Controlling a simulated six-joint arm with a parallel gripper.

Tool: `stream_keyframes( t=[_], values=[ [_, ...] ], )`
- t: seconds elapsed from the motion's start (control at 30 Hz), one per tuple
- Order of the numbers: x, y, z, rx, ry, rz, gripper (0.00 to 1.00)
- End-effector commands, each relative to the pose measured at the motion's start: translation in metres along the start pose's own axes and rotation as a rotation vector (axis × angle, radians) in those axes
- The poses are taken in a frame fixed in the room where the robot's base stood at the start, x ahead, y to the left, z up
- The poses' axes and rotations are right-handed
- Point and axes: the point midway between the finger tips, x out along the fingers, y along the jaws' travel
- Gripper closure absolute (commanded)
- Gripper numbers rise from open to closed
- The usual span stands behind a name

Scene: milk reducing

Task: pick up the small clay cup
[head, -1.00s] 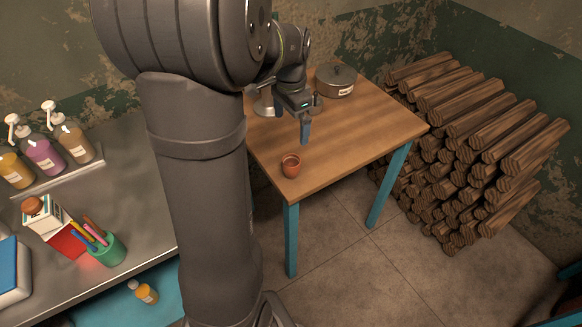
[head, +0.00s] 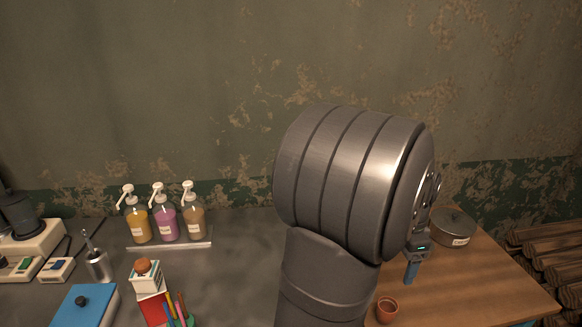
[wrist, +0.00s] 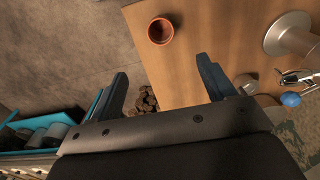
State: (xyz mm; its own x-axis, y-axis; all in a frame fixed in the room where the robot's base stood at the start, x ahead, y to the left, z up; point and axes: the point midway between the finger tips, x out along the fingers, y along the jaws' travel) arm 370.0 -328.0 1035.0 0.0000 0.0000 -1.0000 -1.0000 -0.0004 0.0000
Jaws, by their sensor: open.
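The small clay cup (head: 387,308) is reddish-brown and stands upright on the wooden table (head: 480,285), close to the table's left edge. In the wrist view the cup (wrist: 160,30) shows near the top, its round mouth facing the camera, beyond the fingertips. My gripper (wrist: 162,80) is open with nothing between its two fingers. In the head view my gripper (head: 411,272) hangs above the table, a little behind and to the right of the cup, with a clear gap. My arm hides part of the table's left side.
A metal stand (wrist: 288,34) is right of the cup in the wrist view. Pump bottles (head: 165,215) and a blue box (head: 85,306) occupy the grey counter (head: 235,250). Stacked logs (head: 545,245) lie right of the table.

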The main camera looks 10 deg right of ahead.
Motion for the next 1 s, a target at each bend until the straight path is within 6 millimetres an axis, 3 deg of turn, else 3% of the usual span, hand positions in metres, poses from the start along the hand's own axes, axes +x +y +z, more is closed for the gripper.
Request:
stream_keyframes(
  t=[0.23, 0.47, 1.0],
  values=[
    [0.002, -0.001, 0.0, 0.0, -0.001, 0.001, 0.24],
    [0.022, -0.009, 0.001, 0.0, -0.001, 0.001, 0.24],
    [0.126, -0.007, 0.001, 0.0, -0.002, 0.002, 0.24]
  ],
)
